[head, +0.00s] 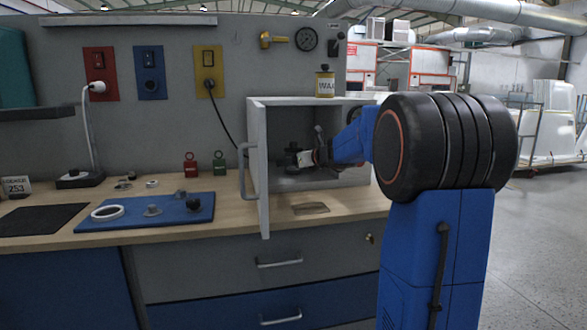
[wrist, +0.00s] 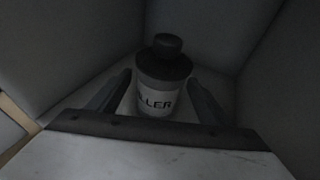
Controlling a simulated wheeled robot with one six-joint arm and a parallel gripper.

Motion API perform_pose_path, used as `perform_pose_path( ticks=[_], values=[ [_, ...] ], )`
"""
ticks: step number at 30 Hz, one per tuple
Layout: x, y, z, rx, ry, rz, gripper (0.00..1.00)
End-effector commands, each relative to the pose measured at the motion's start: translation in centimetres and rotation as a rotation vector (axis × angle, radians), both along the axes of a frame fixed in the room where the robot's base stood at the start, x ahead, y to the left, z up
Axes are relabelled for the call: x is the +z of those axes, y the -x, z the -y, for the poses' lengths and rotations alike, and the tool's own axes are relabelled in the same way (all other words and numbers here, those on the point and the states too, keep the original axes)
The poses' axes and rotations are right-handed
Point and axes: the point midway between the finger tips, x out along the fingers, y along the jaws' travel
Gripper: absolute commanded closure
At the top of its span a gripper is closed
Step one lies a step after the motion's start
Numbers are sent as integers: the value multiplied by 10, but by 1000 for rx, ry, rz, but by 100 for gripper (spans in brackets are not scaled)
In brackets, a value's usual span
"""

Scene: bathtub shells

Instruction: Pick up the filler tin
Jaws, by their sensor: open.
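The filler tin (wrist: 160,85) stands upright inside the cabinet, with a dark round cap and a pale label of which "LLER" shows. In the wrist view my gripper (wrist: 158,92) is open, with one dark finger on each side of the tin. I cannot tell whether either finger touches it. In the head view the dark tin (head: 292,157) shows dimly inside the grey open cabinet (head: 352,101), and my gripper (head: 303,158) reaches in from the right. The fingertips are hard to make out there.
The cabinet door (head: 257,170) stands open toward the front left. A tin labelled "WAX" (head: 325,84) stands on the cabinet top. A blue mat (head: 125,216) with a white ring and small parts lies on the bench at left. Cabinet walls surround the gripper closely.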

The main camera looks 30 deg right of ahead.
Motion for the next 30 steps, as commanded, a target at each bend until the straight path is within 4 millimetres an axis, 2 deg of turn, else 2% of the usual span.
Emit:
perform_pose_path(
  ticks=[6, 7, 14, 23, 30],
  values=[
    [0, -2, -1, 0, 0, 1, 28],
    [0, -2, -1, 0, 0, 1, 31],
    [0, -2, 0, 0, 0, 1, 86],
    [3, -1, -1, 0, 1, 2, 86],
    [26, 2, -2, 1, 3, 3, 86]
  ],
)
